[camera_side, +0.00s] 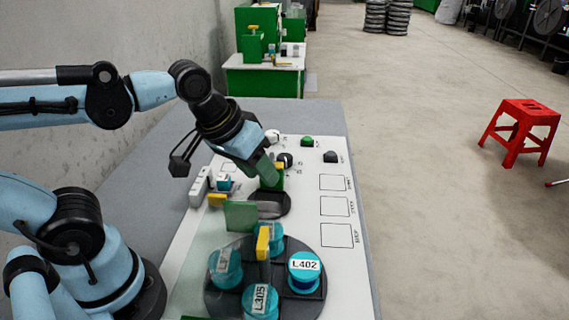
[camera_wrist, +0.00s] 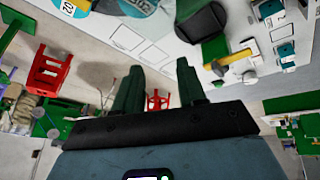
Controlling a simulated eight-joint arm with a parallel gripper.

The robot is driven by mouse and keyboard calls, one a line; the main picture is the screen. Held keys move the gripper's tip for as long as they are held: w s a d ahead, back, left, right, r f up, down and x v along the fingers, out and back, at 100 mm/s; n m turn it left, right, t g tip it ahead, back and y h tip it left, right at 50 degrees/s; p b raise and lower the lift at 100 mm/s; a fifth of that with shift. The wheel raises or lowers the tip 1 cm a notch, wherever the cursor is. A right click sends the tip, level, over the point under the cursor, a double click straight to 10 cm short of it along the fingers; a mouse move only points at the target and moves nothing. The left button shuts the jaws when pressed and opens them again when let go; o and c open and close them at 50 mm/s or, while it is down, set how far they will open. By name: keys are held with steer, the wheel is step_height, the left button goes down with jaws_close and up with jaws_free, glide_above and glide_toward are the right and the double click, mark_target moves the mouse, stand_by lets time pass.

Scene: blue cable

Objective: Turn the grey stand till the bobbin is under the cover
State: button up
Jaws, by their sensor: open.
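The dark grey round stand (camera_side: 277,312) lies on the white panel at the front in the side view. It carries several teal bobbins, one labelled L402 (camera_side: 305,272) and one labelled L305 (camera_side: 260,300). A yellow upright handle (camera_side: 263,243) rises near its middle. A translucent green panel (camera_side: 240,215) stands at its far edge; I cannot tell whether this is the cover. My gripper (camera_side: 270,178) is beyond the stand, above a smaller dark disc (camera_side: 268,204). In the wrist view, its two green fingers (camera_wrist: 158,82) are apart with nothing between them.
White and teal parts (camera_side: 224,183) and a yellow block (camera_side: 217,200) sit left of the small disc. Green and black knobs (camera_side: 307,141) are at the panel's far end. Outlined squares (camera_side: 336,207) mark the clear right side. A red stool (camera_side: 520,130) stands on the floor.

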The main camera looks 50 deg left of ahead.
steer(key=s+d+r+n+g, duration=0.2)
steer(key=d+r+n, duration=0.1)
steer(key=d, duration=0.2)
steer(key=n+g, duration=0.3)
steer(key=n, duration=0.1)
glide_toward(263, 237)
steer(key=shift+y, duration=0.3)
steer(key=shift+w+d+f, duration=0.1)
steer(key=shift+d+f, duration=0.05)
steer(key=shift+f, duration=2)
steer(key=shift+d+f, duration=0.1)
steer(key=shift+f, duration=2.05)
jaws_close()
